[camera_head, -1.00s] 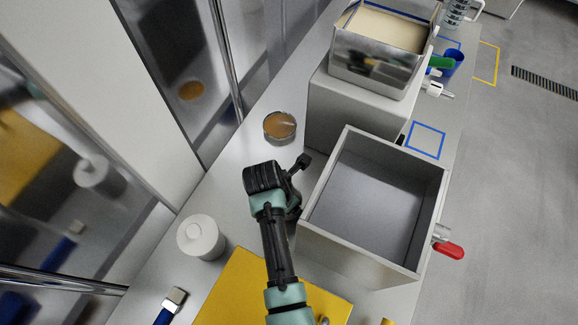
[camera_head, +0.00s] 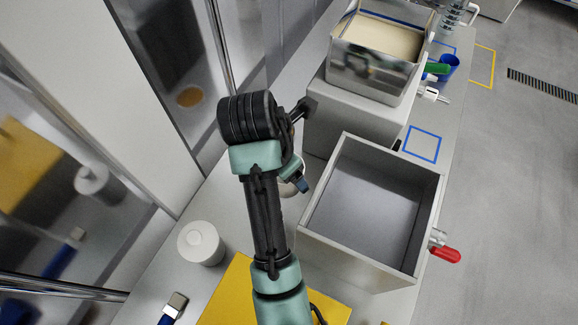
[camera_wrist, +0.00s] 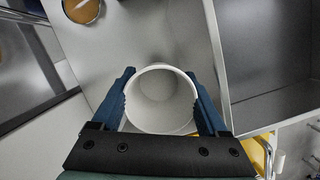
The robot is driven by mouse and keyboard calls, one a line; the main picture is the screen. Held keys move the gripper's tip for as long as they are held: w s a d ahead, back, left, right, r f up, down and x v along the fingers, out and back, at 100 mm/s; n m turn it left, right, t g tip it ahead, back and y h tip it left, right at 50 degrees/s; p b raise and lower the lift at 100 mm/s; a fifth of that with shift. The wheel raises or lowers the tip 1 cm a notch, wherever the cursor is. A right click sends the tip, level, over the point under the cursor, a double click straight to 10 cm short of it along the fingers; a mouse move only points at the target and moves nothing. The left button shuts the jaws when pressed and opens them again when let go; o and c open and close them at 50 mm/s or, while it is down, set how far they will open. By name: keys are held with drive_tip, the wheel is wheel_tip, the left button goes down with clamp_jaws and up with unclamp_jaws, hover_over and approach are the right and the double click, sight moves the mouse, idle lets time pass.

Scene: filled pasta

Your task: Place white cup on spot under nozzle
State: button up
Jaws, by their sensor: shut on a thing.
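The white cup (camera_wrist: 158,115) is held between the two blue fingers of my gripper (camera_wrist: 160,100) in the wrist view, and its open mouth faces that camera. In the head view my arm hides most of the gripper (camera_head: 301,184), and only a small part of the cup (camera_head: 289,190) shows. A white nozzle (camera_head: 433,95) is on the right side of the far metal container. A blue square outline (camera_head: 423,145) is marked on the counter just below it in the picture. Another nozzle with a red handle (camera_head: 446,254) is on the near grey box.
The open grey box (camera_head: 318,240) stands right of my arm. A metal container (camera_head: 367,72) with pale contents sits on a white block behind. A white lidded canister (camera_head: 201,243) and a yellow board (camera_head: 232,300) are nearer.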

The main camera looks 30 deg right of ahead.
wheel_tip(320, 180, up, 9)
drive_tip(key=p, duration=0.7)
drive_tip(key=shift+f, duration=0.15)
drive_tip(key=w+a+f+m+g+y+b, duration=0.1)
drive_tip(key=w+a+f+m+g+b, duration=0.1)
drive_tip(key=a+f+m+b, duration=0.65)
drive_tip(key=w+a+f+m+g+y+b, duration=0.25)
drive_tip(key=a+f+m+b, duration=0.2)
drive_tip(key=f+m, duration=0.7)
wheel_tip(320, 180, up, 9)
drive_tip(key=m+p, duration=0.1)
drive_tip(key=p, duration=0.7)
wheel_tip(320, 180, down, 9)
drive_tip(key=b, duration=0.8)
drive_tip(key=shift+w+r+h, duration=0.2)
drive_tip(key=shift+h, duration=0.15)
drive_tip(key=shift+a+r+t, duration=0.1)
drive_tip(key=shift+r+t, duration=0.05)
drive_tip(key=shift+t, duration=0.1)
